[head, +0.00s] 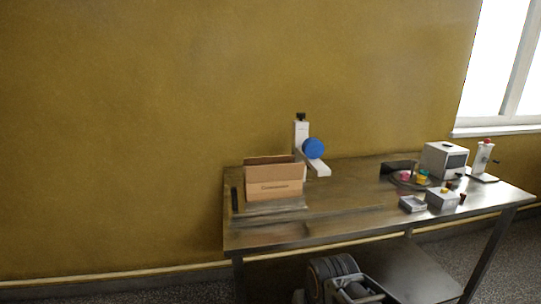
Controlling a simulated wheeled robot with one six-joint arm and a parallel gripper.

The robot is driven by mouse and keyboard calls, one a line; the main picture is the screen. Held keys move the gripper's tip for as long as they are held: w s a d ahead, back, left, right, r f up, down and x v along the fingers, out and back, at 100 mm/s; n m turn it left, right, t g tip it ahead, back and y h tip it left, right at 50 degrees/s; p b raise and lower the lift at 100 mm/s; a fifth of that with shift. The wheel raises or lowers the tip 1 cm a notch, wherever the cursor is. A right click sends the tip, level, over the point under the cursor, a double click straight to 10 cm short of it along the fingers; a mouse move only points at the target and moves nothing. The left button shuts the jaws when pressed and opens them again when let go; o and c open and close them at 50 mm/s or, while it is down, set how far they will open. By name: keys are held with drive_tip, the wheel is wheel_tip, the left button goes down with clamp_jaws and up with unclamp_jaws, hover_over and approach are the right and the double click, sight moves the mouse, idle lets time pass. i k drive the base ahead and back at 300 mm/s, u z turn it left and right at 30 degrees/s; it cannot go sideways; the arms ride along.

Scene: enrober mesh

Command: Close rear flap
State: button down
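A brown cardboard box (275,190) stands on the left part of the metal table in the head view, with dark print on its front. Its top looks open. A brown panel at its back, apparently the rear flap (270,160), rises above the front edge. It is too small to tell whether this is a raised flap or the inside of the back wall. The other flaps cannot be told apart clearly. I see no gripper that I can make out, and nothing is seen touching the box.
The metal table (330,215) stands against a yellow wall. A white upright device with a blue disc (313,148) stands right behind the box. A grey machine (445,160) and small items stand at the right. The table's middle is clear. A dark ribbed thing shows at the bottom edge.

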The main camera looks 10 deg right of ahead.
sight(258, 161)
drive_tip(key=u, duration=1.1)
drive_tip(key=i, duration=0.65)
drive_tip(key=z, duration=0.85)
